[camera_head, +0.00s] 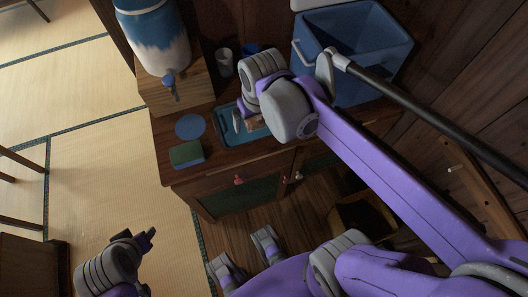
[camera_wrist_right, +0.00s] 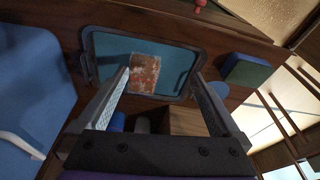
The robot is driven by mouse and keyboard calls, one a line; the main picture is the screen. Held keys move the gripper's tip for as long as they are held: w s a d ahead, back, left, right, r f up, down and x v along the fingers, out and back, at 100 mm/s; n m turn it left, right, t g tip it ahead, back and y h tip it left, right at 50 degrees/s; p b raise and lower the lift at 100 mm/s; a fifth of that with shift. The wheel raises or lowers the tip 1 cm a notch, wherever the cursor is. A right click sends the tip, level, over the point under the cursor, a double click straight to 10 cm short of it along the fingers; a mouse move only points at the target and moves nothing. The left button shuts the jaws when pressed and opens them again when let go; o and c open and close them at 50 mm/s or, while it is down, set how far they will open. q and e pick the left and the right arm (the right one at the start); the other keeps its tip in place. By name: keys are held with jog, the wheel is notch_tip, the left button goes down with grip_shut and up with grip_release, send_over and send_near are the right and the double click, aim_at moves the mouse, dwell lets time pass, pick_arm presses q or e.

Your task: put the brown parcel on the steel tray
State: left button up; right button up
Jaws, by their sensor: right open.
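The brown parcel (camera_wrist_right: 144,74), mottled brown and white, lies within the outline of the tray (camera_wrist_right: 108,48) in the right wrist view. The tray looks teal-blue with a dark rim and sits on the wooden cabinet; in the head view its left part (camera_head: 226,132) shows. In the head view the parcel (camera_head: 257,125) is mostly hidden by my right wrist. My right gripper (camera_wrist_right: 161,76) is open, its fingers on both sides of the parcel, the left one closer. I cannot tell whether they touch. My left gripper (camera_head: 146,240) hangs low at the left, away from the cabinet, its jaw state unclear.
A blue cooler (camera_head: 350,85) stands right of the tray. A blue-white jug (camera_head: 155,38) stands on a wooden box (camera_head: 190,92). A white cup (camera_head: 225,62), a blue disc (camera_head: 190,126) and a green-topped block (camera_head: 187,153) are nearby.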

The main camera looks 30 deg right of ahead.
jog(key=s+a+f+n+t, duration=0.1)
jog(key=s+a+f+t, duration=0.1)
jog(key=s+f, duration=0.5)
jog(key=shift+s+a, duration=0.3)
jog(key=shift+s, duration=0.8)
jog(key=shift+r, duration=0.1)
